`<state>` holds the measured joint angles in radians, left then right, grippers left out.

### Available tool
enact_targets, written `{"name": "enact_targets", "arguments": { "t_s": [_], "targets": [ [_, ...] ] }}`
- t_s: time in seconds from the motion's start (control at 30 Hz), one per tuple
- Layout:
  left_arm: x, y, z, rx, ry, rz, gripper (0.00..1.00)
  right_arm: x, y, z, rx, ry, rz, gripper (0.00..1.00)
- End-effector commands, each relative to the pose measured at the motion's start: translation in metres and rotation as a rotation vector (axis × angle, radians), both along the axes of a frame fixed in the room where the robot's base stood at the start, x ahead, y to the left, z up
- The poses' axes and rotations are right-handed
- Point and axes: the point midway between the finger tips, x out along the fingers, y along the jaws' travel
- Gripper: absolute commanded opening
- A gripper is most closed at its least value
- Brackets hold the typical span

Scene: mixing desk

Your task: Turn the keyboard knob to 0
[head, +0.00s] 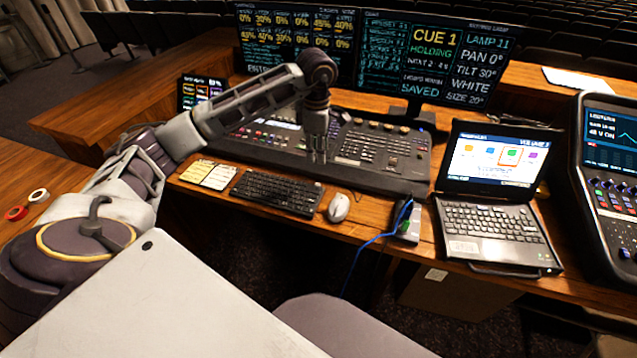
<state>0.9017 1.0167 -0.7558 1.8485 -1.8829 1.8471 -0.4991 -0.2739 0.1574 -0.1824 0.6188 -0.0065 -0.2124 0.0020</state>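A black keyboard (277,192) lies flat on the wooden desk in front of the lighting console. A knob on it is too small to make out, so its setting cannot be read. My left gripper (317,158) points down over the console's front part, behind the keyboard's right end. Its fingers look close together and nothing shows between them, but they are too small to tell open from shut. An open laptop (500,215) stands at the right, and its screen's top corner seems to read a volume of 2. My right gripper is not in view.
The console (385,145) with keys and knobs lies under my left gripper. A white mouse (339,207), note cards (208,174) and a device with a blue cable (410,222) flank the keyboard. Monitors (437,58) stand behind. A sound mixer (612,190) is at far right.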

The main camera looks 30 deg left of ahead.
Motion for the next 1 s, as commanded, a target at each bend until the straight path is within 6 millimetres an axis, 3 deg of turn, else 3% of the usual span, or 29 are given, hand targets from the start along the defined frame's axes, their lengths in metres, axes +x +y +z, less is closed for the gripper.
{"name": "enact_targets", "arguments": {
  "t_s": [0.37, 1.0],
  "targets": [
    [0.0, 0.0, -0.012, -0.002, 0.002, 0.0, 0.39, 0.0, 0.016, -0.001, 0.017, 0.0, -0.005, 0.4],
    [0.003, 0.001, -0.091, -0.004, 0.003, 0.001, 0.39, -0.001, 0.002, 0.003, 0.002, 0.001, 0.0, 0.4]
  ]
}}
